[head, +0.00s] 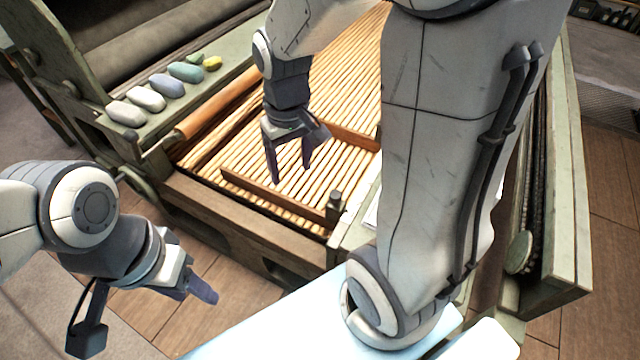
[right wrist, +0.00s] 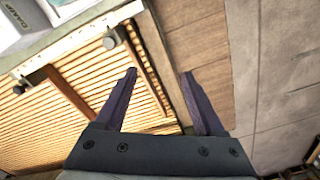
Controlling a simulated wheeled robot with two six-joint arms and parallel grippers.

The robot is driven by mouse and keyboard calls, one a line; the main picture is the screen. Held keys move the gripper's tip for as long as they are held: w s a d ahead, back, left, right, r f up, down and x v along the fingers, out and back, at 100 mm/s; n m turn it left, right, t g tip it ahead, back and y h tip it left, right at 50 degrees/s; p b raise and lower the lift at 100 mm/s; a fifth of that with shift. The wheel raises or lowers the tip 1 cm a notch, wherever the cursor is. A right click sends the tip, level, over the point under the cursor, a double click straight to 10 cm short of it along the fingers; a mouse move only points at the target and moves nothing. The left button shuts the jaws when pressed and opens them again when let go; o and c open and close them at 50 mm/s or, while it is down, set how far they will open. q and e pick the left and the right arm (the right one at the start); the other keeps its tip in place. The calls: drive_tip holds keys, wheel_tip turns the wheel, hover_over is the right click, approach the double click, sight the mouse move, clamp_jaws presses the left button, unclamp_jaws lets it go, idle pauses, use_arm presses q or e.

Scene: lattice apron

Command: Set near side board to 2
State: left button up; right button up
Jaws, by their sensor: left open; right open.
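A slatted wooden lattice bed (head: 340,80) lies in a green-grey frame. A thin brown board (head: 270,197) stands on edge across the slats at the near side, with a dark knob (head: 335,203) at its right end. A second brown board (head: 350,136) lies farther back, partly hidden by my right arm. My right gripper (head: 291,172) is open and empty above the slats, just behind the near board; I cannot tell whether it touches. Its fingers (right wrist: 162,90) are apart in the right wrist view. My left gripper (head: 145,312) is open and empty over the floor. No number 2 mark is readable.
Several coloured stones (head: 165,85) lie on the left rail. A wooden roller (head: 215,105) runs beside the slats. A heavy front beam (head: 235,225) edges the bed. In the right wrist view, a label reading DAMP (right wrist: 40,17) and two knobs show. The floor in front is clear.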

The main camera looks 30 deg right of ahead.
sight(336, 194)
drive_tip(key=w+d+f+m+b, duration=0.2)
drive_tip(key=d+f+m+b, duration=0.2)
drive_tip(key=d+f, duration=0.7)
drive_tip(key=f+b, duration=0.1)
drive_tip(key=f, duration=0.1)
drive_tip(key=d+f+b, duration=0.1)
drive_tip(key=f, duration=0.2)
drive_tip(key=f+b, duration=0.1)
drive_tip(key=f, duration=0.2)
drive_tip(key=shift+d+f, duration=0.15)
drive_tip(key=shift+d, duration=0.1)
use_arm(q)
wheel_tip(336, 194, down, 9)
use_arm(e)
clamp_jaws()
